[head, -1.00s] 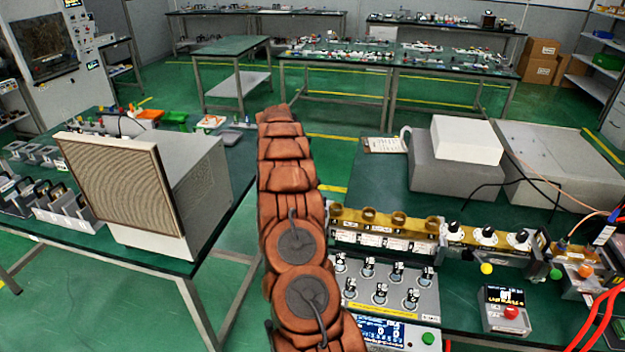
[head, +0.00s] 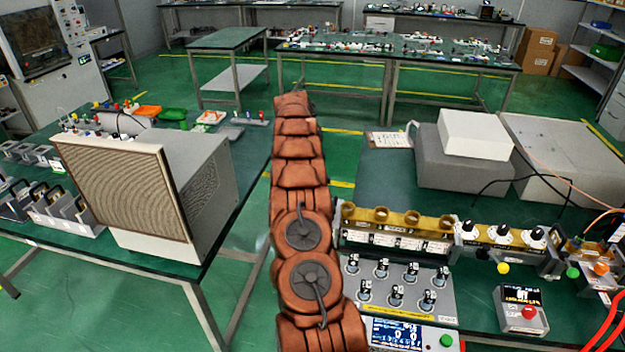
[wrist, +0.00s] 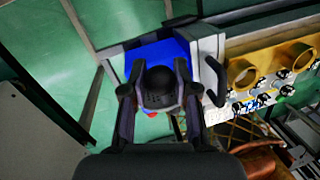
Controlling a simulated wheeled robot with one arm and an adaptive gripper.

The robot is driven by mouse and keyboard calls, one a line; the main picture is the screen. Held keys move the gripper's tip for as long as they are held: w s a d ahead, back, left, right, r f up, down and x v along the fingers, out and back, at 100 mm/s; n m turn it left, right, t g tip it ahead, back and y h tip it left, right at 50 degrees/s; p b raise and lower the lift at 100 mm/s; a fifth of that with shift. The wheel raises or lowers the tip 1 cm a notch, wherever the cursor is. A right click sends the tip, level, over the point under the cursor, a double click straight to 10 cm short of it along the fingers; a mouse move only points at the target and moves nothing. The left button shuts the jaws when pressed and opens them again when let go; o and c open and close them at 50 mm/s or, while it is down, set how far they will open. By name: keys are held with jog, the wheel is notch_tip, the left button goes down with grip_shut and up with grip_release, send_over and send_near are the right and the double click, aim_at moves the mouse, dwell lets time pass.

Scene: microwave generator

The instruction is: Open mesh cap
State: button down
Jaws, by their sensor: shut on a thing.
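My gripper (wrist: 157,78) has its two fingers around a black rounded piece (wrist: 158,88) in the wrist view. A blue surface (wrist: 150,55) lies behind that piece, and a small red spot shows below it. I cannot tell whether the black piece is the mesh cap, and no mesh cap is clearly seen. A grey block with a black handle (wrist: 213,80) is just right of my gripper. In the head view my gripper is hidden behind my brown arm.
The brass-ringed waveguide bench (head: 397,218) runs right of my arm, with a switch panel (head: 398,287) in front. A large beige box with a ribbed front (head: 112,190) stands on the left table. Green floor is clear between the tables.

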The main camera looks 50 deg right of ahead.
jog(key=shift+w+a, duration=0.1)
jog(key=shift+w, duration=0.05)
jog(key=c, duration=1)
grip_release()
jog(key=shift+o, duration=0.7)
jog(key=shift+r, duration=0.1)
jog(key=r, duration=0.6)
jog(key=shift+w+a, duration=0.15)
jog(key=shift+w, duration=0.25)
jog(key=shift+a+r, duration=0.2)
jog(key=shift+r, duration=0.35)
